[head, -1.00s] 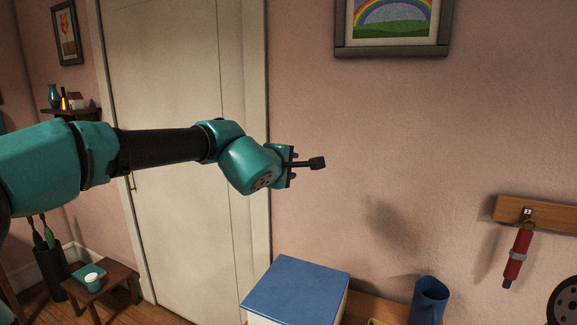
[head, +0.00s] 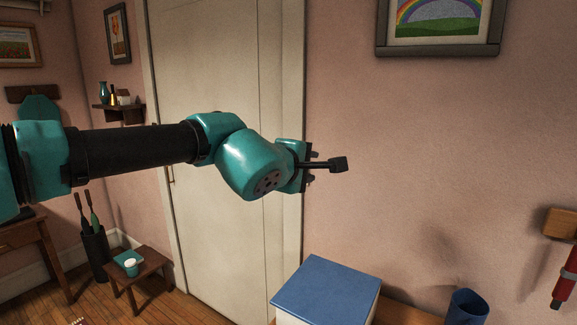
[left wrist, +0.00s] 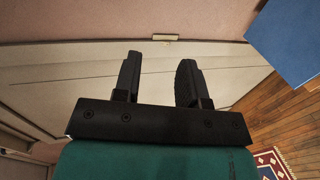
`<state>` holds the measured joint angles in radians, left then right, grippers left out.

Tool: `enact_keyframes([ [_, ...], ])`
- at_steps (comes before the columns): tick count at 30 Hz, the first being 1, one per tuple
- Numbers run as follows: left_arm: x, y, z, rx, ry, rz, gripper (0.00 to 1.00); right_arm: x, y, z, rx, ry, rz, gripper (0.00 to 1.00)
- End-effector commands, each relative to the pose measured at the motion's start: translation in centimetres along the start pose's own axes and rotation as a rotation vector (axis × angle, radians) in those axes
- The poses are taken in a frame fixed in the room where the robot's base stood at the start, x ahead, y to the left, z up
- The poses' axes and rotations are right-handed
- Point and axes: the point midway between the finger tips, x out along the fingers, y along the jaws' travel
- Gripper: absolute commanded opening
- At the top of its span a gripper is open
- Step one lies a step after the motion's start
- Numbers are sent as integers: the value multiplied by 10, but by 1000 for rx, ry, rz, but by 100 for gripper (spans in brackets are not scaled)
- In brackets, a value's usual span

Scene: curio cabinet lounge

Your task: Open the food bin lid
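The food bin appears to be the white box with a flat blue lid (head: 326,285) at the bottom of the head view. The lid looks closed. The blue lid also shows at the upper right of the left wrist view (left wrist: 288,38). My left gripper (head: 338,165) is held in the air above and slightly to the right of the bin's middle, apart from it. In the left wrist view its two black fingers (left wrist: 158,80) stand apart with nothing between them. My right gripper is out of view.
A blue cup (head: 467,307) stands right of the bin on a wooden surface (head: 400,312). A pale door (head: 215,150) is behind my left arm. A red tool (head: 564,282) hangs at the right edge.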

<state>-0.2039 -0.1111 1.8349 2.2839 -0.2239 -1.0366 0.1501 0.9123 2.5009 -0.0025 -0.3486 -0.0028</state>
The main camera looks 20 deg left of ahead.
Motion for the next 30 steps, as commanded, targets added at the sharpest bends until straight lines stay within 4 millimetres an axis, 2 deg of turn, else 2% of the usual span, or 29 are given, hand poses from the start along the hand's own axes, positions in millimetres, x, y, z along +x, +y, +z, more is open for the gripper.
enact_keyframes([
  [6,-37,0,0,0,0,2,38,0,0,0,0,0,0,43],
  [12,-63,0,0,1,-1,2,38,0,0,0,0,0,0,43],
  [18,-73,0,0,0,-1,0,38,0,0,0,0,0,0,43],
  [30,-73,0,0,1,0,0,38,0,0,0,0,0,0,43],
])
